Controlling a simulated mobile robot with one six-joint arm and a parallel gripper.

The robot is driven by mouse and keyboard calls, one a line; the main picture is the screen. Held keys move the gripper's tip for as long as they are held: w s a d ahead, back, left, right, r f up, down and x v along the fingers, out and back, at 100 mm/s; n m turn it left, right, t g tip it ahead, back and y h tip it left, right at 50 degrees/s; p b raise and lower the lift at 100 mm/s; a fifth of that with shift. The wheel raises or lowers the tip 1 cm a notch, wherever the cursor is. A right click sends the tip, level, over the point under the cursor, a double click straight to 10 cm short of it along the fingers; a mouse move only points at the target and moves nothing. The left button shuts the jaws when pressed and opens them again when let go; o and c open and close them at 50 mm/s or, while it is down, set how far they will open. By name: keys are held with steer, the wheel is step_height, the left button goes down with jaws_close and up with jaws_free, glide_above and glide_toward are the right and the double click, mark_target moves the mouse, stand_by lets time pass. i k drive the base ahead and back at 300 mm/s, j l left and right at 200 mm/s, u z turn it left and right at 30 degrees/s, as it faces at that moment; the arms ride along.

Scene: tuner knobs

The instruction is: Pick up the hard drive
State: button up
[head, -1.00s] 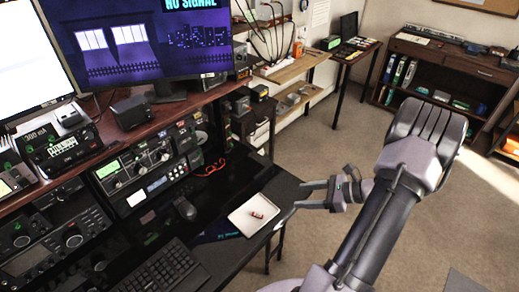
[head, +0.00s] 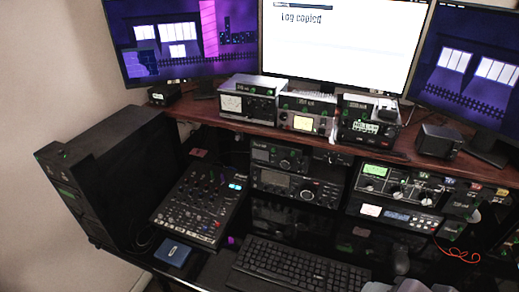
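A small blue box (head: 173,252), which looks like the hard drive, lies flat on the black desk at the lower left. It sits just in front of the black mixer (head: 203,205) and to the left of the keyboard. Nothing is touching it from above. A pale grey shape at the bottom edge, right of centre, is too cut off to identify.
A tall black computer case (head: 110,185) stands left of the blue box. The keyboard (head: 300,268) lies to its right, with a mouse (head: 402,262) beyond. Radios and a raised wooden shelf (head: 290,132) with monitors stand behind.

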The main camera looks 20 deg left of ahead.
mark_target(173, 252)
steer(key=u, duration=1.95)
steer(key=i+j+z, duration=0.8)
steer(key=j, duration=0.2)
steer(key=j+z, duration=0.25)
steer(key=j, duration=0.15)
steer(key=i+j+z, duration=0.25)
steer(key=j, duration=0.2)
steer(key=k, duration=0.05)
